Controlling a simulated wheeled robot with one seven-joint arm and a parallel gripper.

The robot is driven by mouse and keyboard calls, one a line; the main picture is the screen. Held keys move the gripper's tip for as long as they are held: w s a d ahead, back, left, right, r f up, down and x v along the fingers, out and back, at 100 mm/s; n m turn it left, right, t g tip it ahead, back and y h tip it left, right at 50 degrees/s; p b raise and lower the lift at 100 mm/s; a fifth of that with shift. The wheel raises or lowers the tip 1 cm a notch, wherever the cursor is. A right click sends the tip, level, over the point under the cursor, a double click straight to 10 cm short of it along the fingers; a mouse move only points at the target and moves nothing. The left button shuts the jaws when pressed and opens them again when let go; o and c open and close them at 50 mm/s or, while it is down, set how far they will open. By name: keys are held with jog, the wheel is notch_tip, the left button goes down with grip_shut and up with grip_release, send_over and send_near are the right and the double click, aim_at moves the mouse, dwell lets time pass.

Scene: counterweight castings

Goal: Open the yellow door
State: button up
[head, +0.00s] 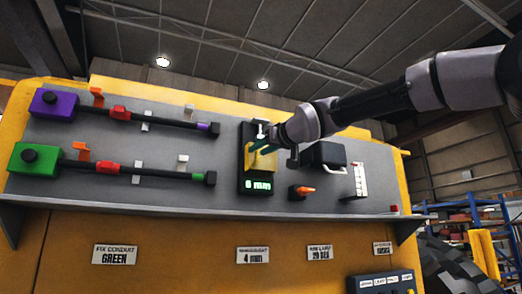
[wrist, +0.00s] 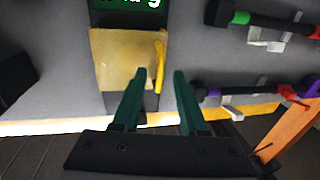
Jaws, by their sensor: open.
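The yellow door (head: 262,163) is a small panel on a dark upright box, above a green "6 mm" display; my gripper partly hides it in the head view. In the wrist view, the yellow door (wrist: 122,62) looks like a flat square covering the box's middle. Its yellow bar handle (wrist: 160,62) runs along the right edge there. My gripper (wrist: 160,74) is open, with its two green fingers on either side of the handle's lower part in the picture. I cannot tell whether they touch it. In the head view, my gripper (head: 280,139) is at the door's upper right.
Purple (head: 52,103) and green (head: 36,157) conduit units with dark rods are left of the box on the grey panel. A black handled cover (head: 325,155), an orange-tipped switch (head: 302,191) and a white scale (head: 359,180) stand to the right. A shelf juts out below.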

grip_shut()
dwell(1.3)
